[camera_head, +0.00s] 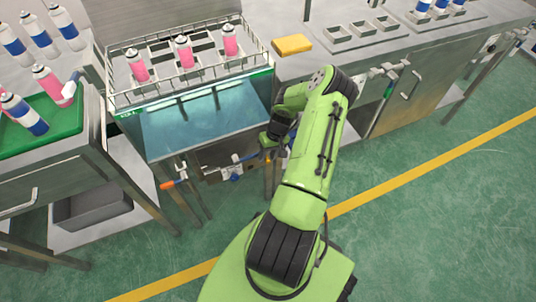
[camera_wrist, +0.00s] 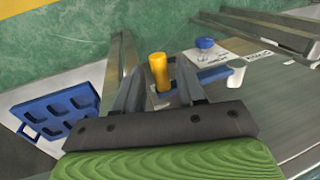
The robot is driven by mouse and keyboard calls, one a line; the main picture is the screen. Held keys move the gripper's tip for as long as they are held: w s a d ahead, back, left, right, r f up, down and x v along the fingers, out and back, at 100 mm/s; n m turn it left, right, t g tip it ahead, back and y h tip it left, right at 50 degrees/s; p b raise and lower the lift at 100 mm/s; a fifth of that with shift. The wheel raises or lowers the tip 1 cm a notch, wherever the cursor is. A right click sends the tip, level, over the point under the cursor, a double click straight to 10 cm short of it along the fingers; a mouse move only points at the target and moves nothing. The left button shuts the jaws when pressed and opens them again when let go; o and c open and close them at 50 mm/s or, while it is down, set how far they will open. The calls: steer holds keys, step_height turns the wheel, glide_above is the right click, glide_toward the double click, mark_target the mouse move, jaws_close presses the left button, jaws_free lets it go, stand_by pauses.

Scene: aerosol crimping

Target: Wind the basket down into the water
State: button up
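The wire basket (camera_head: 160,82) holds three pink cans (camera_head: 184,52) and sits high at the tank, above the blue water (camera_head: 205,120). My gripper (camera_head: 267,147) is low at the front right of the tank, its fingertips partly hidden in the head view. In the wrist view my gripper (camera_wrist: 158,80) has its fingers apart, with a yellow-orange handle (camera_wrist: 159,70) between them and narrow gaps visible at its sides. An orange handle (camera_head: 175,183) shows at the tank's front left in the head view; I cannot tell if it is the same one.
A blue-white lever (camera_wrist: 218,77) and a blue knob (camera_wrist: 205,43) are close beside the fingers. A yellow sponge-like block (camera_head: 292,44) lies on the counter. A green tray (camera_head: 62,128) with cans is at left. Open floor lies in front.

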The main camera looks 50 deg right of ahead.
jaws_close()
